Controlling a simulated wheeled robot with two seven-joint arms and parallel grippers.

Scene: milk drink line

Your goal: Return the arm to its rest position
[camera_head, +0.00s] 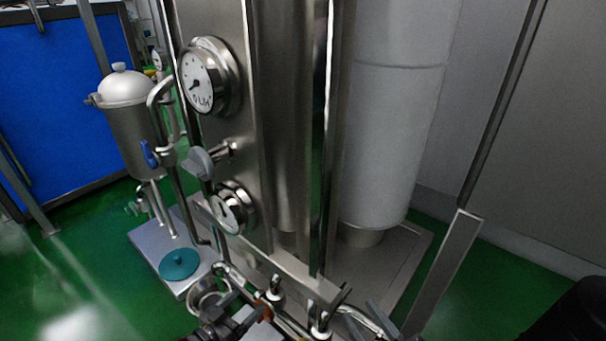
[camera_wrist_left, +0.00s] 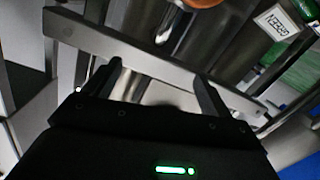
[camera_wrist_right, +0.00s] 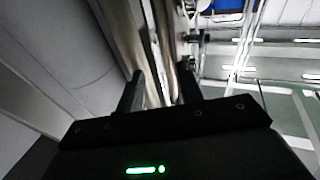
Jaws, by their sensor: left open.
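My left gripper (camera_wrist_left: 158,73) is open in the left wrist view, with two dark fingers apart and nothing between them. A flat metal bar (camera_wrist_left: 135,57) crosses just beyond its fingertips; I cannot tell whether they touch. My right gripper (camera_wrist_right: 161,72) is also open and empty in the right wrist view, with metal columns (camera_wrist_right: 165,35) beyond its fingers.
A steel machine panel (camera_head: 222,150) with an upper gauge (camera_head: 208,77) and a lower gauge (camera_head: 232,207) stands close ahead. A large pale cylinder (camera_head: 395,120) is to its right. A lidded steel vessel (camera_head: 132,125) stands left. Green floor (camera_head: 75,270) is clear at lower left.

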